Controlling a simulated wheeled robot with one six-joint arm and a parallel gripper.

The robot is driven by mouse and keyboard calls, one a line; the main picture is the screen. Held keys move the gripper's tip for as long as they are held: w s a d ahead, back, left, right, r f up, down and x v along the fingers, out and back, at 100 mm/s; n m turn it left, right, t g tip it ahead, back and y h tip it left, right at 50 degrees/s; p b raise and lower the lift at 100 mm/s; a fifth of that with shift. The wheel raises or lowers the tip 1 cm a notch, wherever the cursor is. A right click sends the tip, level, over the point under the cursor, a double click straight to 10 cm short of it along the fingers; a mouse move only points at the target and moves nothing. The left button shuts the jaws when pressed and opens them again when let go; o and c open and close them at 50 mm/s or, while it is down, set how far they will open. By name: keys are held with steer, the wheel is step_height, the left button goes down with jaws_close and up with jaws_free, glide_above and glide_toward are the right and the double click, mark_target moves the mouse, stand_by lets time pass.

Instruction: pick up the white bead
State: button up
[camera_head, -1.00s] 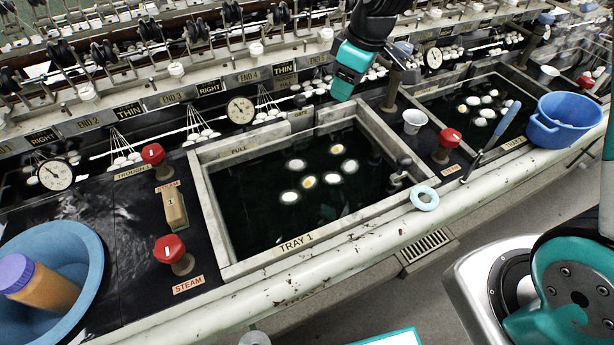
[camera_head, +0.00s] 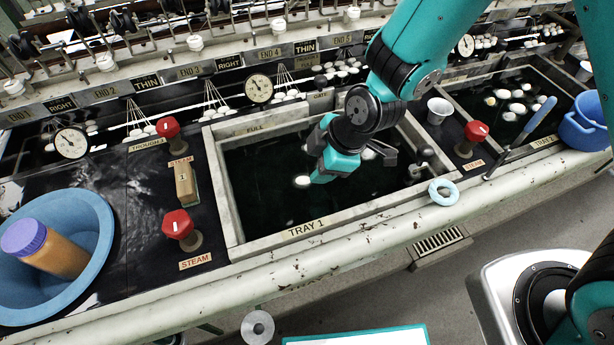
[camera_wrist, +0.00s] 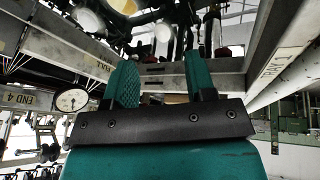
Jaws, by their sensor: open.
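Several white, rounded pieces float in the dark water of Tray 1 (camera_head: 229,199); I cannot tell for certain which is the white bead. One white piece (camera_head: 302,181) shows just left of my gripper (camera_head: 326,165) in the head view, and another (camera_head: 368,154) shows partly behind it, to the right. My arm hides the others. My gripper is over the tray, tilted, its fingers apart. In the wrist view, nothing is between the fingers (camera_wrist: 162,72). A rounded white piece (camera_wrist: 90,22) appears beyond them at the upper left.
A pale blue ring (camera_head: 444,192) lies on the front ledge. A white cup (camera_head: 438,108) and red steam valves (camera_head: 177,224) flank the tray. A second tray and blue tub (camera_head: 585,122) are at right.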

mark_target(306, 178)
steer(key=shift+p+x, duration=0.6)
steer(key=shift+x, duration=2.5)
steer(key=shift+s+d, duration=0.1)
steer(key=shift+d, duration=0.05)
steer(key=c, duration=0.7)
